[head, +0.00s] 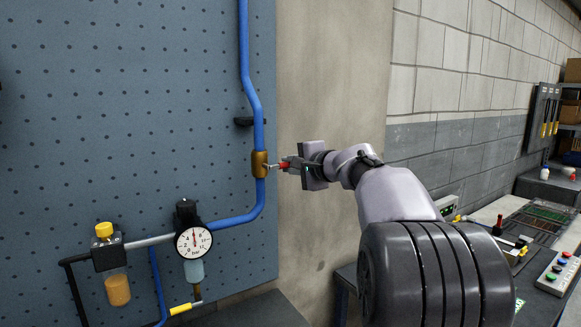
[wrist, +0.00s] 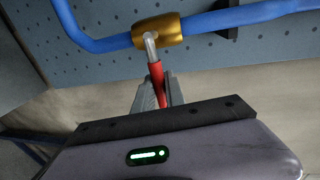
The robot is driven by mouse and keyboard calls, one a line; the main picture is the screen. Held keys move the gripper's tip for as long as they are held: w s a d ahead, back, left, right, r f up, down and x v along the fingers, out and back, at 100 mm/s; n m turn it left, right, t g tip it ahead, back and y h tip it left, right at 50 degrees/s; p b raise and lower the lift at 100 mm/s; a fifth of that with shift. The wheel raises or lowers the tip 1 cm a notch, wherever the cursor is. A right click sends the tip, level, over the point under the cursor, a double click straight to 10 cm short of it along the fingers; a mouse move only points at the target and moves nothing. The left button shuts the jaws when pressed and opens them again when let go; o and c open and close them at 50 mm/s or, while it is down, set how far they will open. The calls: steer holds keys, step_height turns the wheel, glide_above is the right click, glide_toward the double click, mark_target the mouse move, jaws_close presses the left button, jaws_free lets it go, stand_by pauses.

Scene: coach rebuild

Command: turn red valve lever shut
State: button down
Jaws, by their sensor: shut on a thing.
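The red valve lever (head: 287,164) sticks out to the right from the brass valve (head: 260,164) on the blue pipe (head: 258,112) in the head view. The pipe runs vertically there, so the lever lies roughly crosswise to it. My gripper (head: 292,165) reaches in from the right and is shut on the lever. In the wrist view the lever's red grip (wrist: 156,75) runs down from a metal stem between my gripper's fingers (wrist: 155,92). The brass valve (wrist: 158,31) shows above it.
A pressure gauge (head: 193,241) and a yellow-capped unit (head: 106,245) sit lower left on the blue pegboard (head: 110,120). A black pipe clip (head: 243,121) is just above the valve. A bench with a button box (head: 559,274) stands at right. The wall beside the pegboard is bare.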

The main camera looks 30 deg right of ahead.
steer(key=shift+r, duration=0.1)
steer(key=c, duration=1.4)
jaws_free()
steer(key=s+r, duration=0.1)
steer(key=s, duration=0.4)
steer(key=s+r, duration=0.1)
steer(key=s, duration=0.5)
steer(key=s+r, duration=0.1)
steer(key=s, duration=0.5)
steer(key=shift+s+d+r, duration=0.1)
steer(key=shift+d+r, duration=0.05)
steer(key=shift+d, duration=0.05)
